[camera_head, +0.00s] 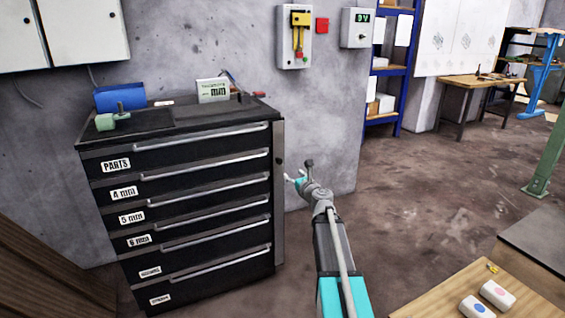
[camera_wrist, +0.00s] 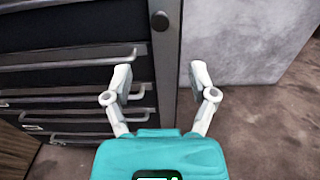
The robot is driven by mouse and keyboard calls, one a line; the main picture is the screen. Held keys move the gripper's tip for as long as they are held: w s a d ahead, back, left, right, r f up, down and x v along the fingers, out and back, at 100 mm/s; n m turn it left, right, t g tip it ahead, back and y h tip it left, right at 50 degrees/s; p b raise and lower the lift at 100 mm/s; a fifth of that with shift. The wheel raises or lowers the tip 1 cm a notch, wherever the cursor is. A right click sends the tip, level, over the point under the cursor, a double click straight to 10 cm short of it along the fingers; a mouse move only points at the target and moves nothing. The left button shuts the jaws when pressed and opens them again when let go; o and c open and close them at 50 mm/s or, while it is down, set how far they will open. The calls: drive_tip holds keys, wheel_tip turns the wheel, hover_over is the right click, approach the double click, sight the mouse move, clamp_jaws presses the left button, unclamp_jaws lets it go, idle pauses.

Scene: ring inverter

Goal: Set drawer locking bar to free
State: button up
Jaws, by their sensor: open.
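The drawer locking bar (camera_head: 279,215) is a grey upright strip along the right front edge of the black drawer cabinet (camera_head: 180,165). A small dark round knob (camera_head: 280,161) sits on its upper part. In the wrist view the bar (camera_wrist: 165,70) runs down between my fingers, and the knob (camera_wrist: 160,21) is above the fingertips. My gripper (camera_head: 299,174) is open and empty in front of the bar, beside it in the head view. In the wrist view my gripper (camera_wrist: 162,80) has its two fingers on either side of the bar. I cannot tell whether they touch it. The bar's lower end is hidden in the wrist view.
The drawers have long grey handles (camera_head: 205,160) left of the bar. A blue box (camera_head: 120,96) and other items lie on the cabinet top. A grey wall (camera_head: 325,140) stands behind. A wooden table (camera_head: 445,300) is at the lower right. The floor between is clear.

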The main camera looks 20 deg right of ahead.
sight(280, 162)
drive_tip(key=w, duration=1.2)
drive_tip(key=shift+w+a, duration=0.25)
